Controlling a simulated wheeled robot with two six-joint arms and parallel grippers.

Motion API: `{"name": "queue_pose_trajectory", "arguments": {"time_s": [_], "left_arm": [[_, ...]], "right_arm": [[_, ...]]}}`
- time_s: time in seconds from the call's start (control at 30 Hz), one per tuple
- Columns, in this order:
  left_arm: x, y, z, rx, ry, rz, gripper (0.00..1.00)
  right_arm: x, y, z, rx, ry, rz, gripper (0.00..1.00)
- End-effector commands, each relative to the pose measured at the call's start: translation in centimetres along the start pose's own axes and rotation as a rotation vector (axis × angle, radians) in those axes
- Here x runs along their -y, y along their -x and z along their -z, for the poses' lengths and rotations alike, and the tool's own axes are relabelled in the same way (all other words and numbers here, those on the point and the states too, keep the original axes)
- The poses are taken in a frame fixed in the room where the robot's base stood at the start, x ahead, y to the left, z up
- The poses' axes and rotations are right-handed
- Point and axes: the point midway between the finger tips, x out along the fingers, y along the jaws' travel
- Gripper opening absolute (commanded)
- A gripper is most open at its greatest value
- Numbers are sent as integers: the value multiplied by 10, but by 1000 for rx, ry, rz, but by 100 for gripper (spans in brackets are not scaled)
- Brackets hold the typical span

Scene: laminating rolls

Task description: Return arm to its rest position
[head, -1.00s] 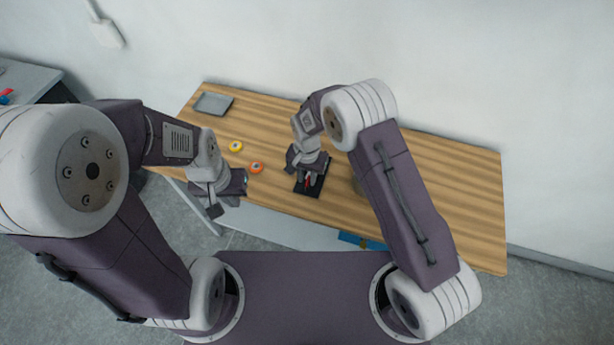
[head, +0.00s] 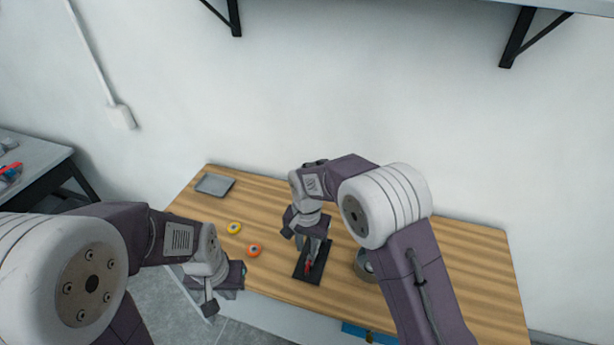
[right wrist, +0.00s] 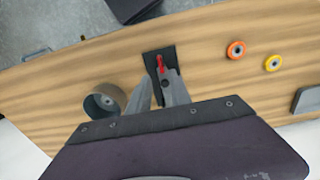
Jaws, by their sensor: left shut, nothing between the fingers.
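My left gripper (head: 210,297) is low at the table's front left edge, shut and empty, away from the objects. My right gripper (head: 308,244) is over the middle of the table, above a dark rectangular pad (head: 301,269) with a small red piece (head: 308,266) on it. In the right wrist view, the two grey fingers (right wrist: 158,92) stand apart with a gap between them. The pad (right wrist: 152,57) and red piece (right wrist: 160,64) show just beyond the fingertips. I see nothing held between them.
The wooden table (head: 450,265) carries a yellow roll (head: 234,228), an orange roll (head: 254,250), a grey tray (head: 215,184) at the back left and a brown-grey ring (head: 362,265) right of the pad. A wall shelf (head: 440,2) is above. The table's right side is clear.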

Motion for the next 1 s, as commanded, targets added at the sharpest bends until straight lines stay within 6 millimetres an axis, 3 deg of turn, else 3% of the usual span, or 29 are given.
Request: {"name": "queue_pose_trajectory", "arguments": {"time_s": [0.13,0.2,0.27,0.33,0.47,0.6,0.73,0.83,1.0], "left_arm": [[0,-3,0,0,0,0,0],[0,-9,-1,0,0,0,0],[0,-17,-2,0,0,0,0],[0,-27,-3,0,0,0,0],[1,-40,-4,0,0,0,0],[1,-48,-5,0,0,0,0],[1,-45,-5,0,0,0,0],[1,-45,-5,0,0,0,0],[1,-45,-5,0,0,0,0]], "right_arm": [[-4,-2,6,-3,-17,3,25],[-12,10,22,-32,-56,31,25],[-33,24,36,-59,-115,53,25],[-73,34,37,-69,-195,60,25],[-147,33,10,-86,-216,64,25],[-202,13,-43,-93,-80,53,25],[-221,-10,-89,-64,156,33,25],[-218,-12,-83,-97,273,36,25],[-218,-12,-82,-99,309,34,25]]}}
